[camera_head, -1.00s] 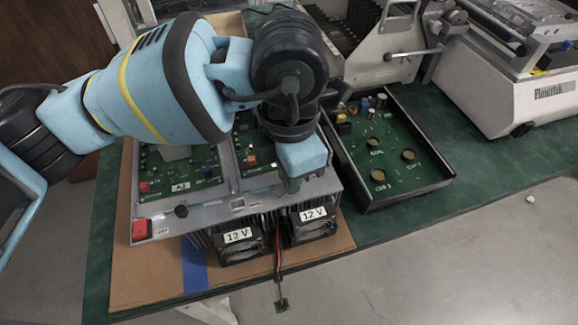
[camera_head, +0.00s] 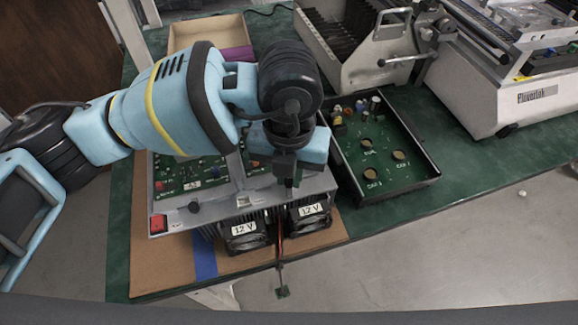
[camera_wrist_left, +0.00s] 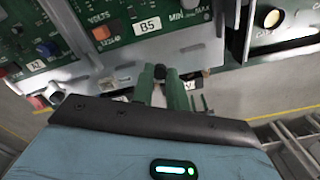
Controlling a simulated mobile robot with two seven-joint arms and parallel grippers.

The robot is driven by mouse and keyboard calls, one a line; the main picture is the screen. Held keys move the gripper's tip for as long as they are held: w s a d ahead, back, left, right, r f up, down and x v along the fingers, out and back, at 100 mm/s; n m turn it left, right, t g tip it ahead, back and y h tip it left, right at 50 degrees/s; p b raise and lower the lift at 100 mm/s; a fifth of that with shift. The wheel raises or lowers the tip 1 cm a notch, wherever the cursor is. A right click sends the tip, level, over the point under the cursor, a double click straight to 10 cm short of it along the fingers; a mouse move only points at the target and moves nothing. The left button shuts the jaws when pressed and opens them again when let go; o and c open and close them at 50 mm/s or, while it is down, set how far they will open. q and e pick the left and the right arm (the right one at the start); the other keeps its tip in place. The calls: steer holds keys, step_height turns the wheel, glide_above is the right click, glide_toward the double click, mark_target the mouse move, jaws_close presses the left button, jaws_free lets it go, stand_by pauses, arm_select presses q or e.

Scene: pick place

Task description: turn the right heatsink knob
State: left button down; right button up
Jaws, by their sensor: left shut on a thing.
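The heatsink unit is a grey metal box (camera_head: 222,211) with green circuit boards on top and two fans marked 12 V at its front. My left gripper (camera_head: 288,184) is at the right part of its front panel. In the left wrist view its two green fingers (camera_wrist_left: 161,76) are closed on a small black knob, the right heatsink knob (camera_wrist_left: 159,71). The fingers and wrist hide this knob in the head view. The left black knob (camera_head: 194,207) sits free beside a red switch (camera_head: 158,223). My right gripper is not in view.
A black tray (camera_head: 428,185) with a green board stands just right of the unit. A grey rack (camera_head: 345,60) and a white machine (camera_head: 478,85) stand behind. The green table is clear at front right.

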arm_select(q)
steer(key=n+p, duration=0.2)
steer(key=n, duration=0.1)
steer(key=shift+r, duration=0.2)
steer(key=shift+n+p, duration=0.7)
steer(key=shift+n, duration=0.2)
steer(key=n+p, duration=0.9)
steer(key=n, duration=0.1)
steer(key=shift+r, duration=0.1)
steer(key=shift+n, duration=0.4)
steer(key=shift+f+n, duration=0.3)
steer(key=shift+n, duration=0.6)
steer(key=shift+f+n, duration=0.1)
steer(key=shift+n, duration=1.6)
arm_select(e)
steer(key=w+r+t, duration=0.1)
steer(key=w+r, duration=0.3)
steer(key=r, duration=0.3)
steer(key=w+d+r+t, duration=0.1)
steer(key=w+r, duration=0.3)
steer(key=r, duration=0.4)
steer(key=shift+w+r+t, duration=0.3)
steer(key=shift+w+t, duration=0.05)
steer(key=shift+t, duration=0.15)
arm_select(q)
steer(key=c, duration=1.4)
jaws_free()
steer(key=shift+o, duration=0.2)
